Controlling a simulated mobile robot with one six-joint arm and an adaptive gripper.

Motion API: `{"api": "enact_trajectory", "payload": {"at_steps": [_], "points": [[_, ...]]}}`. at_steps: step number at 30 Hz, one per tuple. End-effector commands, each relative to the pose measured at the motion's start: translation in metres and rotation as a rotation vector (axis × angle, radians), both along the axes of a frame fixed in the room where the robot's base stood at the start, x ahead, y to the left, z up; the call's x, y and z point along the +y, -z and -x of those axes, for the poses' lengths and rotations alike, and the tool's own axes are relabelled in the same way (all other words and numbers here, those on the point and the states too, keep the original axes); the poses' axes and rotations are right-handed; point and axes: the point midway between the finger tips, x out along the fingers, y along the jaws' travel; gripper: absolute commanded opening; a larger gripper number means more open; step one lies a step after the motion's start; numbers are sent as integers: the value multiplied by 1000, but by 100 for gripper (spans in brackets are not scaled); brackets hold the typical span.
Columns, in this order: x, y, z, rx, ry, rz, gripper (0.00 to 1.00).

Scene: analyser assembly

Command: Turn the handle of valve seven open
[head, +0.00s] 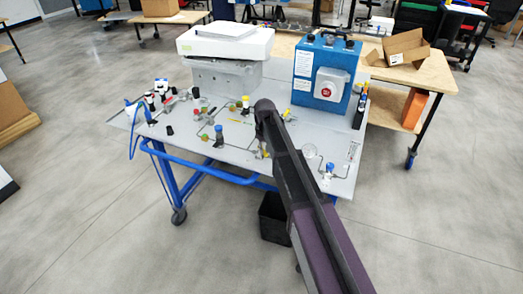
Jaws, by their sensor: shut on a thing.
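A grey panel table (215,150) with a blue frame carries several small valves joined by thin tubing. A valve with a blue top (219,130) stands left of the middle. A yellow-topped valve (245,102) stands behind it, and another blue-topped valve (329,170) is at the right front. A small yellow part (264,151) shows just left of my arm. No valve number is legible, so I cannot tell which is valve seven. My dark arm reaches over the panel and hides part of it. My gripper is not visible; the arm may cover it.
A blue box with a red button (327,70) and a grey block bearing a white device (225,42) stand at the panel's back. More valves and a blue cable (133,132) are at left. A black bin (273,218) stands below. A wooden table is behind right.

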Motion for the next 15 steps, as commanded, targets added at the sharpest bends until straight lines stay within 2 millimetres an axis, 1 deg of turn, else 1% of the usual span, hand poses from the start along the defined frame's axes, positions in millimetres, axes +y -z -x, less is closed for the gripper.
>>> {"api": "enact_trajectory", "payload": {"at_steps": [15], "points": [[-15, 0, -14, 1, -477, 1, 0]]}}
